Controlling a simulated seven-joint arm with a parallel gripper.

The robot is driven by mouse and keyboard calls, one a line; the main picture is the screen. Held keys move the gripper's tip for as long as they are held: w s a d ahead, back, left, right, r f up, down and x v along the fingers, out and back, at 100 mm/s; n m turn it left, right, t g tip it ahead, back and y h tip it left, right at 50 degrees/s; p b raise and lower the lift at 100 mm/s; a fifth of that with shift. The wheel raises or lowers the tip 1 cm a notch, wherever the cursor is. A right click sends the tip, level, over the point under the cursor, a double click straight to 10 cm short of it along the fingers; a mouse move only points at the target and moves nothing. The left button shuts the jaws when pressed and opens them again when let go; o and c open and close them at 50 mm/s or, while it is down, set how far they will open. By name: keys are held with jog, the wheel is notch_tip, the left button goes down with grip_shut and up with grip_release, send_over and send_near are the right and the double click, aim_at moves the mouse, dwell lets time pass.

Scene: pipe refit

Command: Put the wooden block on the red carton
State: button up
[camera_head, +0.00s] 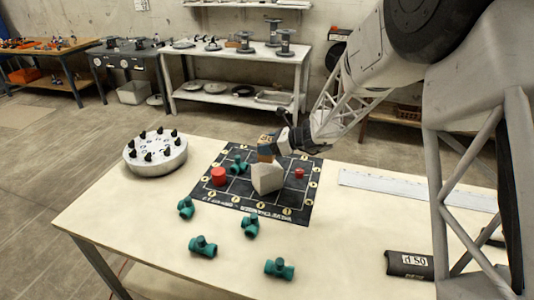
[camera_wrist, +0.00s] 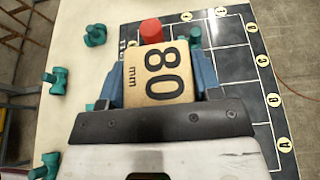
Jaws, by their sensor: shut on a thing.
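My gripper (camera_head: 266,152) is shut on the wooden block (camera_wrist: 160,75), whose tan face is marked "80 mm" in the wrist view. Blue fingers press its two sides. One red thing (camera_wrist: 151,31) shows beyond the block in the wrist view.
The black gridded mat (camera_head: 297,213) lies on a pale table (camera_head: 130,213). Several green pipe fittings (camera_head: 203,246) lie on the mat and in front of it. A round grey holder (camera_head: 155,158) with black knobs stands at left. A ruler (camera_head: 400,188) and black labelled piece (camera_head: 410,264) lie right.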

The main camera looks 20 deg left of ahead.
jog(key=shift+f, duration=0.1)
jog(key=shift+f, duration=1.7)
jog(key=shift+f, duration=0.1)
jog(key=o, duration=1)
jog(key=shift+d+r, duration=0.2)
jog(key=v, duration=1.1)
jog(key=shift+d+r, duration=0.15)
jog(key=shift+d, duration=0.15)
